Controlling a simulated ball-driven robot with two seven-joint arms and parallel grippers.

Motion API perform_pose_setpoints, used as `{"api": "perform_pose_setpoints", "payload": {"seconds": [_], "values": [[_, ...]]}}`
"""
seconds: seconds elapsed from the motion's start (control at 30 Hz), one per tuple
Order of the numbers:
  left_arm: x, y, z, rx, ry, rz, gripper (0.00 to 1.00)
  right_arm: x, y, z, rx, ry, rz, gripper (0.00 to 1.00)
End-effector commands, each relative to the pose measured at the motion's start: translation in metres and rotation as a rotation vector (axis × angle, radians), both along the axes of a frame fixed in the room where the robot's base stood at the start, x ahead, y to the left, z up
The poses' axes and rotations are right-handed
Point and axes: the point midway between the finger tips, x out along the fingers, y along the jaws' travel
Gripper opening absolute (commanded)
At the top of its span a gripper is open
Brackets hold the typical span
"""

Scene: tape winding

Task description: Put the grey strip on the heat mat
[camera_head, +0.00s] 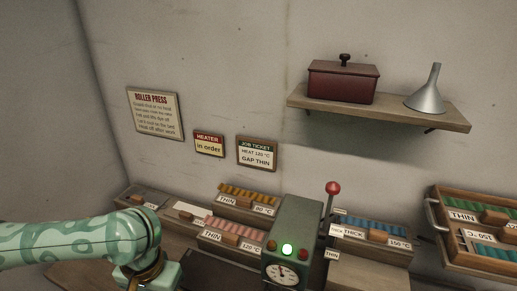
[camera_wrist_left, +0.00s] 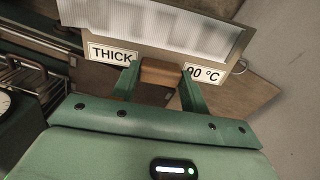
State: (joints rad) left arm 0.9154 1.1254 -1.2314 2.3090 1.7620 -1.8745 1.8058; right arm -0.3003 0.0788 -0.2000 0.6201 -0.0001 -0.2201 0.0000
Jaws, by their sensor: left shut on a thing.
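The grey strip (camera_wrist_left: 150,25) is a pale, ribbed piece with a front plate marked THICK and 90 °C. A brown block (camera_wrist_left: 161,72) sticks out of that plate. My left gripper (camera_wrist_left: 160,78) is shut on this block, one green finger on each side. In the head view my left arm comes in at the lower left; its fingers and the held strip are not seen there. A dark flat surface (camera_head: 222,272) lies left of the green press; I cannot tell whether it is the heat mat. My right gripper is in neither view.
The green press (camera_head: 290,245) with a lit green lamp, a dial and a red-knobbed lever (camera_head: 332,190) stands at the centre. Labelled strips, yellow (camera_head: 248,192), red (camera_head: 236,226) and blue (camera_head: 372,226), sit around it. A wooden rack (camera_head: 470,205) is at the right.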

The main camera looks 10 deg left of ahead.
Motion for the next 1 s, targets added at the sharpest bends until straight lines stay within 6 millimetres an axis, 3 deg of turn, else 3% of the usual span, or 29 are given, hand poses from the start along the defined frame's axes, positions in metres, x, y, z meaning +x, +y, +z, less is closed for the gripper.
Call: {"api": "perform_pose_setpoints", "payload": {"seconds": [0.1, 0.33, 0.53, 1.0], "values": [[0.017, -0.026, 0.010, -0.001, -0.008, 0.031, 0.16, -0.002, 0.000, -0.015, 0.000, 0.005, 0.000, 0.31], [0.042, -0.054, 0.033, 0.000, -0.005, -0.062, 0.16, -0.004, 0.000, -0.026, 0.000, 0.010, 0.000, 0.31], [0.050, -0.056, 0.043, -0.001, -0.002, -0.069, 0.16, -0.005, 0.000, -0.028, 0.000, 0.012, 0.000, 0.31], [0.050, -0.056, 0.043, -0.003, -0.003, -0.069, 0.16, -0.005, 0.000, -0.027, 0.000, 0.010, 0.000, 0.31]]}}
